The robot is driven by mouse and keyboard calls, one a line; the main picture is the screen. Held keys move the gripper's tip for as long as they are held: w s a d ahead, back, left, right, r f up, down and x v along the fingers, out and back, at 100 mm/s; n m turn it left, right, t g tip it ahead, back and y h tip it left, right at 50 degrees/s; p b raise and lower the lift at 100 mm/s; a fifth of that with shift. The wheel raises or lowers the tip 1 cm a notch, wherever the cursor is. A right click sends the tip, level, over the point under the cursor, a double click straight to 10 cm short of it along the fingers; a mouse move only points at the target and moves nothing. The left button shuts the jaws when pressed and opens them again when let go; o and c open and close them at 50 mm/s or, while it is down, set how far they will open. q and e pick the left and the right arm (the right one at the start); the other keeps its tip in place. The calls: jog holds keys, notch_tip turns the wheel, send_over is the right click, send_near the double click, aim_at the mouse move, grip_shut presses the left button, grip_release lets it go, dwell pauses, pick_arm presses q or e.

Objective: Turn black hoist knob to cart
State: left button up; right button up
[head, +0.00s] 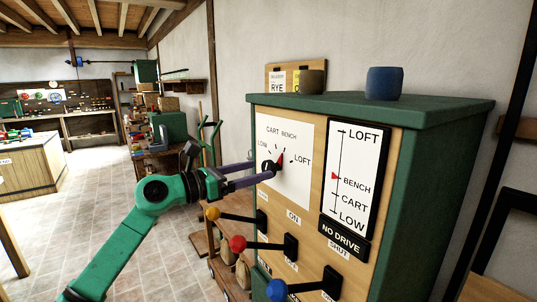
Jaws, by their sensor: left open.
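The black hoist knob (268,167) sits on a white dial plate (300,135) on the front of a green and wood cabinet. The dial reads LOW, CART, BENCH and LOFT from left to right. A red pointer at the knob leans up and slightly right, toward BENCH. My left gripper (263,171) reaches in from the left, its open fingers at the knob and partly covering it. Whether they touch it I cannot tell. On the gauge (353,180) to the right, the red arrow stands at BENCH. My right gripper is not in view.
Below the dial, levers with a yellow ball (213,214), a red ball (237,244) and a blue ball (277,290) stick out to the left. A brown cup (312,82) and a blue cup (385,83) stand on top. Tiled floor (95,210) is open at left.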

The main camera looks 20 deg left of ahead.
aim_at(266, 168)
pick_arm(q)
jog(key=p+x, duration=0.1)
jog(key=x, duration=0.3)
jog(key=shift+w+d, duration=0.15)
jog(key=shift+w, duration=0.25)
jog(key=shift+f, duration=0.1)
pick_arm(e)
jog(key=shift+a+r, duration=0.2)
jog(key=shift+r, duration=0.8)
pick_arm(q)
jog(key=c, duration=1.3)
jog(key=shift+c, duration=0.2)
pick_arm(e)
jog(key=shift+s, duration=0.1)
